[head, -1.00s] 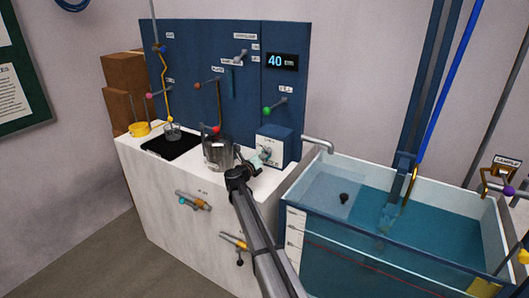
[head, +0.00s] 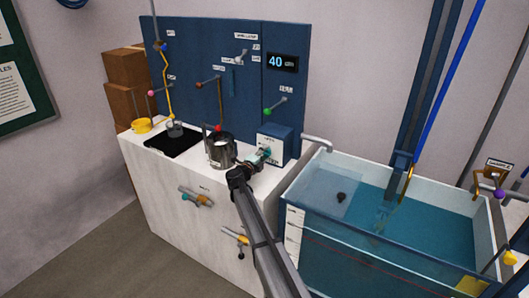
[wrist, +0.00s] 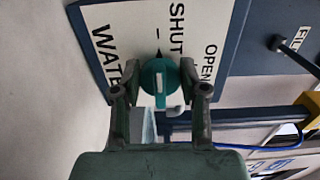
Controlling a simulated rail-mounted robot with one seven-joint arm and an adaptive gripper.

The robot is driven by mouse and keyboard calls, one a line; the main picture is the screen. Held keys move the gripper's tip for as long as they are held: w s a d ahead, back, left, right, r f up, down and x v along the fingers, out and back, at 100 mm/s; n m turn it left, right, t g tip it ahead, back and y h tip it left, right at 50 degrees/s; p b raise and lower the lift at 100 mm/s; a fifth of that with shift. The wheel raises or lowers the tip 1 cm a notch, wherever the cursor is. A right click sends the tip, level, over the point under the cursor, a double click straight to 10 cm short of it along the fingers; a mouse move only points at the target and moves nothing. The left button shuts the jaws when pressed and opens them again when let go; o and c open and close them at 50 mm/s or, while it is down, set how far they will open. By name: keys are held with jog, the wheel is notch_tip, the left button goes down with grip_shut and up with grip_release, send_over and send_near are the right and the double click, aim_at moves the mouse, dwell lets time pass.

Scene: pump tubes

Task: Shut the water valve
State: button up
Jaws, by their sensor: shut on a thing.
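The water valve is a round teal knob (wrist: 159,82) with a white line, in front of a white plate (wrist: 125,35) lettered WATER, SHUT and OPEN. In the wrist view the white line runs nearly up and down, with a black pointer at its upper end, near the word SHUT. My gripper (wrist: 160,90) has a finger on each side of the knob and is shut on it. In the head view my gripper (head: 262,157) is at the white-fronted blue box (head: 275,143) on the bench. My gripper hides most of the knob there.
A metal pot (head: 221,151) stands on the bench just left of my gripper. A spout (head: 317,140) reaches over the water tank (head: 292,215) at right. A blue panel (head: 190,75) with coloured-ball levers stands behind. Lower bench valves (head: 243,238) stick out near my arm.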

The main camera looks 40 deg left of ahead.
dwell(0.3)
jog(key=o, duration=1.1)
jog(key=shift+w, duration=0.1)
jog(key=s, duration=0.4)
jog(key=s+d, duration=0.1)
jog(key=s, duration=0.3)
jog(key=s+d, duration=0.1)
jog(key=s, duration=0.3)
